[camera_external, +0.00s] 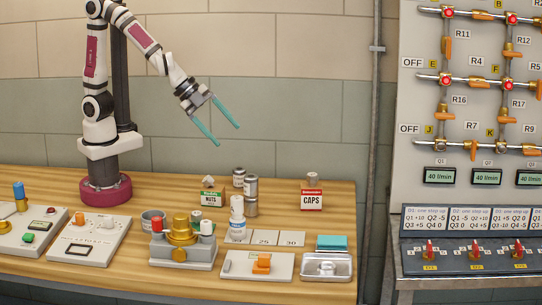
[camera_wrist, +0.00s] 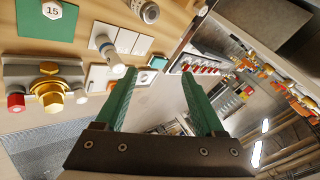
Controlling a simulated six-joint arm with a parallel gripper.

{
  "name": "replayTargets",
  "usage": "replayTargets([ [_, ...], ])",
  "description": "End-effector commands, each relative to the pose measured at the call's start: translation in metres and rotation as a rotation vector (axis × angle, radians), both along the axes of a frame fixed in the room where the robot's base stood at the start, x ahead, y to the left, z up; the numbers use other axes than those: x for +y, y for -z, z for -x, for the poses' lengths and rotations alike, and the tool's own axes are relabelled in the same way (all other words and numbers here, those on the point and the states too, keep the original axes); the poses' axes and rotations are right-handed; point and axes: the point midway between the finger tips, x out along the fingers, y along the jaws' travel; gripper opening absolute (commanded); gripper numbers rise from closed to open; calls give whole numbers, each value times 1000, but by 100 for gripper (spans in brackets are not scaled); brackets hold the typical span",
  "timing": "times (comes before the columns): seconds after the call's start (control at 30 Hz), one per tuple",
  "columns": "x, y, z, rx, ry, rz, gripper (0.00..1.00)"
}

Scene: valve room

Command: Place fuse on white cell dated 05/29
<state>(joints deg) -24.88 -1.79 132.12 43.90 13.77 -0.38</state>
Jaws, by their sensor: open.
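My gripper (camera_external: 226,136) is open and empty, high above the bench; its teal fingers (camera_wrist: 160,76) also show spread in the wrist view. Three white cells lie in a row: the left one is partly covered, the middle cell (camera_external: 265,239) has a small number I cannot read surely, and the right cell (camera_external: 291,239) reads 30. A white bottle-like cylinder (camera_external: 237,212) stands upright at the left cell, also in the wrist view (camera_wrist: 112,57). Grey-and-white cylinders (camera_external: 251,187) stand behind the cells. I cannot tell which cylinder is the fuse.
A gold valve block (camera_external: 180,247) stands left of the cells. A plate with an orange knob (camera_external: 261,264) and a metal tray (camera_external: 327,270) are in front. The NUTS sign (camera_external: 211,199) and CAPS sign (camera_external: 311,200) stand behind. The air around my gripper is clear.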

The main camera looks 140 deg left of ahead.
Motion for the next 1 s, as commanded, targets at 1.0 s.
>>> replayTargets([
  [1.0, -166, 18, 221, 632, 49, 271, 71],
])
